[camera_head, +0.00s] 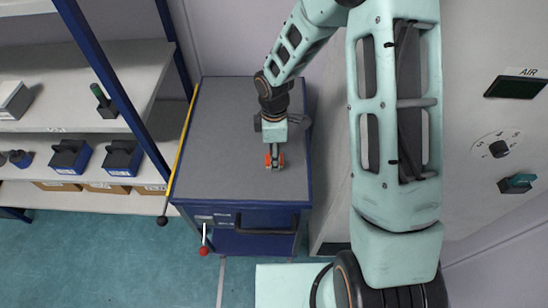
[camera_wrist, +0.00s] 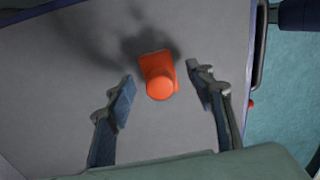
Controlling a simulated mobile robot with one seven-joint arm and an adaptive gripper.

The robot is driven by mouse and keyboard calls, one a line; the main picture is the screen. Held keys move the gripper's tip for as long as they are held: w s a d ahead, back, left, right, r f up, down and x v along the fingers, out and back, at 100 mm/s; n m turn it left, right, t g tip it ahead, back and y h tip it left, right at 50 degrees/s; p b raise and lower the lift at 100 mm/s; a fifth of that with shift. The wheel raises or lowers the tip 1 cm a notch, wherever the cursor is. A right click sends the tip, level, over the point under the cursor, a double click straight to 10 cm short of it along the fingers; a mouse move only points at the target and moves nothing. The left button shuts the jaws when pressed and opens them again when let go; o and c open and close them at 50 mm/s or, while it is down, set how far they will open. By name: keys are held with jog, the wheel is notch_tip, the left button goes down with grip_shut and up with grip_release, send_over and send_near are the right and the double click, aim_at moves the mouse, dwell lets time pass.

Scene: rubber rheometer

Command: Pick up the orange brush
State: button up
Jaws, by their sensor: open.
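The orange brush (camera_wrist: 158,76) stands on the grey cabinet top, seen from above in the wrist view as a round knob on a squarish orange part. In the head view the brush (camera_head: 269,160) shows only in part, just below the end of my arm. My gripper (camera_wrist: 160,82) is open, with one finger on each side of the brush and gaps to both. In the head view my gripper (camera_head: 274,162) is over the cabinet top, and its fingers partly hide the brush.
The blue cabinet with the grey top (camera_head: 215,150) is otherwise clear. A yellow bar (camera_head: 182,140) with a black knob runs along its left edge. A red-knobbed lever (camera_head: 204,250) is at its front. Shelves (camera_head: 125,70) with boxes stand left; a machine panel (camera_head: 500,120) stands right.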

jog(key=shift+f, duration=0.35)
jog(key=shift+c, duration=0.2)
jog(key=c, duration=1.2)
jog(key=shift+r, duration=0.1)
jog(key=shift+c, duration=0.2)
